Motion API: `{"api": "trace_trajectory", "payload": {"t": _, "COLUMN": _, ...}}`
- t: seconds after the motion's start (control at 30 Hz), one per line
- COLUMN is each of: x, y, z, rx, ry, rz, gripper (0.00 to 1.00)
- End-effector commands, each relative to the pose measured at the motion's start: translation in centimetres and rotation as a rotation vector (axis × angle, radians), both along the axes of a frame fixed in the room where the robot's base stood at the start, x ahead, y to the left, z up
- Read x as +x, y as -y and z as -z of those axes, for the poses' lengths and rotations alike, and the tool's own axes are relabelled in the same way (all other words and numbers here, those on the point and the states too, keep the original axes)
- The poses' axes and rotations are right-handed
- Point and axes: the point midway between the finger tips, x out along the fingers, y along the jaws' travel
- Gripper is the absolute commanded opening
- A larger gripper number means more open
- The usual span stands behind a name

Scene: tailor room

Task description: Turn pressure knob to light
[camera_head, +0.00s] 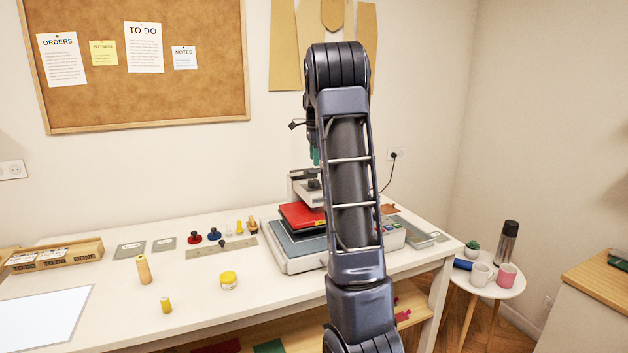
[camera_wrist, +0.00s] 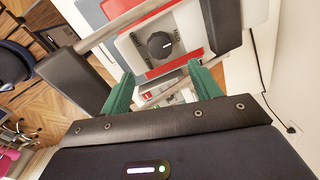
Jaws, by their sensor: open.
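The pressure knob (camera_wrist: 160,45) is a round dark knob with a short white pointer mark, set on the pale top of the press. It lies just beyond my gripper (camera_wrist: 161,72) in the wrist view. My green fingers are spread apart, one toward each side of the knob, with nothing between them; I cannot tell how far above it they are. In the head view the press (camera_head: 290,262) stands on the table with a red plate (camera_head: 302,214), partly hidden behind my arm. A green part of my gripper (camera_head: 315,156) shows above it.
A round side table (camera_head: 491,286) with mugs and a flask stands at right. A cable runs to a wall socket behind.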

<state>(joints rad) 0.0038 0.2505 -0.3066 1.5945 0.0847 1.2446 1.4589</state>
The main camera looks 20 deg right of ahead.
Motion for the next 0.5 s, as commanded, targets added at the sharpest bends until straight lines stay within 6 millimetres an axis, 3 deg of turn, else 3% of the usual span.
{"api": "trace_trajectory", "payload": {"t": 0.5, "x": 0.4, "y": 0.0, "z": 8.0, "rx": 0.001, "ry": -0.001, "rz": -0.002, "gripper": 0.63}}
